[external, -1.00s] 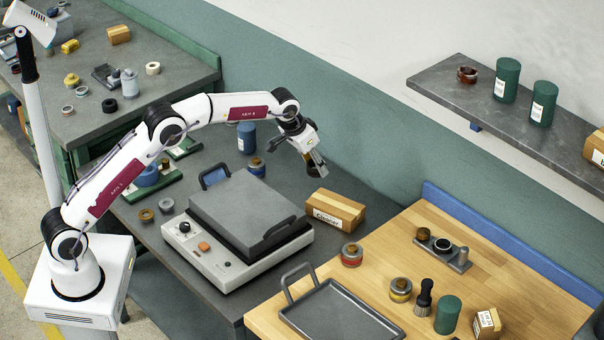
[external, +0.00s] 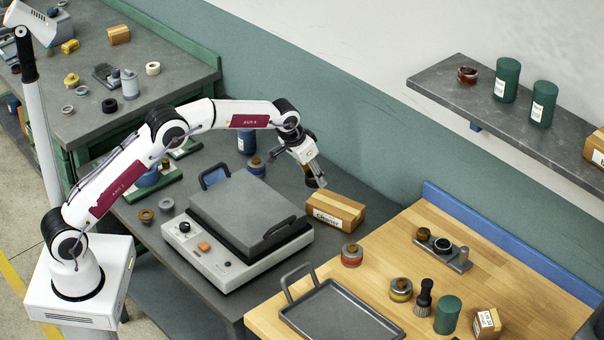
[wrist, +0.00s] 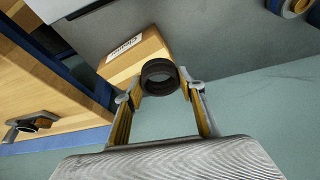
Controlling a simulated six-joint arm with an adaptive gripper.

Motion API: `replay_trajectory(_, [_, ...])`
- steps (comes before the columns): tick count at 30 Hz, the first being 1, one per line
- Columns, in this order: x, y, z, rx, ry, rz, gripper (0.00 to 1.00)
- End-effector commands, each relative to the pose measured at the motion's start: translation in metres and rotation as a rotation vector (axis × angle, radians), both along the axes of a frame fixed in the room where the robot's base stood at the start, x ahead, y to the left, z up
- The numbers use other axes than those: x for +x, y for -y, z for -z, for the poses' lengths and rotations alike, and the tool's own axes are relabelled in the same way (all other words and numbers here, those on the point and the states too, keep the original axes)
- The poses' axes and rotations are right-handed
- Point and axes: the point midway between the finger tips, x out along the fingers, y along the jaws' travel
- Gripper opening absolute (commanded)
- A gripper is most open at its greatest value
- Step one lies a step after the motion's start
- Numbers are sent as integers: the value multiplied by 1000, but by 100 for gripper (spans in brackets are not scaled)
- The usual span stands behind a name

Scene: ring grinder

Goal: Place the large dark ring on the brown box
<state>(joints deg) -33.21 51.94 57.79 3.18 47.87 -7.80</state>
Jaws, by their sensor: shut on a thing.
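My gripper (external: 316,184) is shut on the large dark ring, which shows between the two fingertips in the wrist view (wrist: 159,77). In the external view the ring is hard to make out at the fingertips. The brown box (external: 335,210) lies on the dark bench, just below and to the right of my gripper in the external view. It also shows in the wrist view (wrist: 128,62), with a white label on its side, behind the ring and to its left. The ring appears held above the bench, apart from the box's middle.
A grey press-like machine (external: 240,225) stands left of the box. The green wall (external: 390,150) is close behind the box.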

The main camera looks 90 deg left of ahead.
Motion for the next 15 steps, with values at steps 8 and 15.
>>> replay_trajectory(8, [0, 0, 8, 1, 2, 0, 13])
replay_trajectory(15, [0, 0, 10, 1, 1, 0, 13])
